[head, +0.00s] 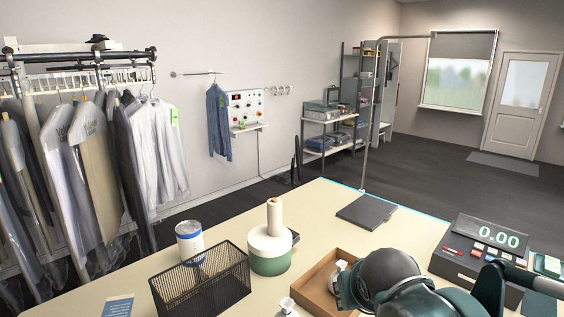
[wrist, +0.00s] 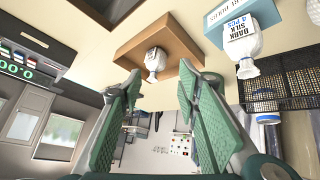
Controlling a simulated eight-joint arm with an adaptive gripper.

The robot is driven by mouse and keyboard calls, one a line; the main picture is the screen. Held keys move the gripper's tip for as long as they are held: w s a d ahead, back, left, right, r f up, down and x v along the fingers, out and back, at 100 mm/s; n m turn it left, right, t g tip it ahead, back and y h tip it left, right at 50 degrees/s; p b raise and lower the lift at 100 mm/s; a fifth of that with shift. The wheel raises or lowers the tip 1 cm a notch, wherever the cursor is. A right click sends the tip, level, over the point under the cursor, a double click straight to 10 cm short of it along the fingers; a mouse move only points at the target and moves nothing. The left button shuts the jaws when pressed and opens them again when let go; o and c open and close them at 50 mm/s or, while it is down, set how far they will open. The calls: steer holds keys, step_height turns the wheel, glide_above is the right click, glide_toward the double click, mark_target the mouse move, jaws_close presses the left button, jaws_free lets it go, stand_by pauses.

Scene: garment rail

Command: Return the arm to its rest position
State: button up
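My gripper (wrist: 162,76) shows in the wrist view with its two green fingers spread wide apart and nothing held between them. In the head view my arm fills the lower right, over the table's near side and partly covering the wooden tray (head: 310,287). The fingers cannot be made out clearly there.
A register (head: 470,250) stands right. A dark pad (head: 366,212) lies at the far edge; tabletop before it is clear.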

steer(key=s+d+f+m+y, duration=0.1)
steer(key=s+d+f, duration=0.3)
steer(key=s, duration=0.5)
steer(key=shift+s+d+f+b, duration=0.15)
steer(key=shift+s+d+b, duration=0.05)
steer(key=shift+b, duration=0.25)
stand_by(0.6)
